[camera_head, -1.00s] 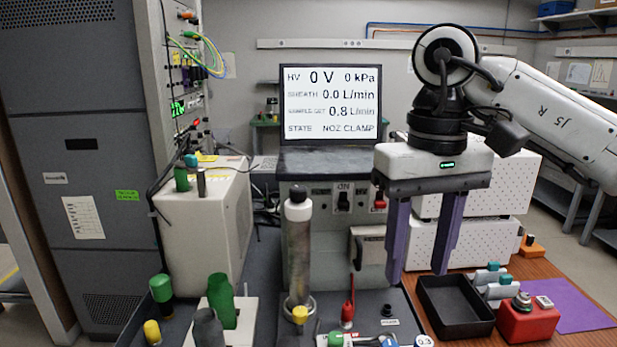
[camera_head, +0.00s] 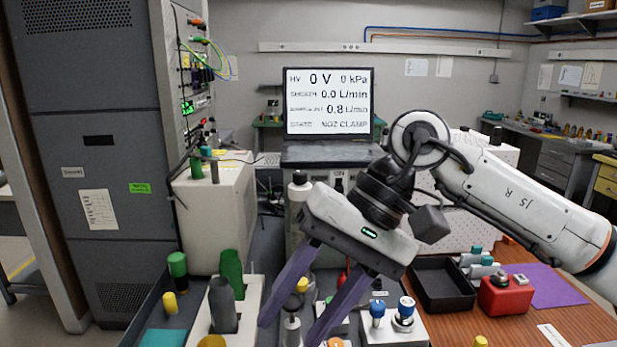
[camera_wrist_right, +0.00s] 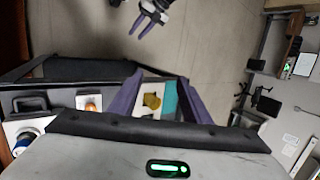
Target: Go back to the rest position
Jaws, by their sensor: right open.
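My right gripper (camera_head: 288,333) is in the head view, low in front of the instrument. It is tilted, with its two purple fingers pointing down and to the left. The fingers are apart and nothing is held between them. In the right wrist view its fingers (camera_wrist_right: 160,75) frame a yellow knob (camera_wrist_right: 152,101) lying beyond them. My left gripper (camera_wrist_right: 148,22) shows small at the top of the right wrist view, with purple fingers; how far they are apart is unclear. It is out of the head view.
The instrument's screen (camera_head: 328,103) reads NOZ CLAMP. A silver-topped cylinder (camera_head: 299,190) stands behind my right gripper, partly hidden. Green (camera_head: 231,274) and grey (camera_head: 222,306) bottles stand at left. A black tray (camera_head: 441,268), red box (camera_head: 506,296) and blue-knobbed block (camera_head: 395,328) are at right.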

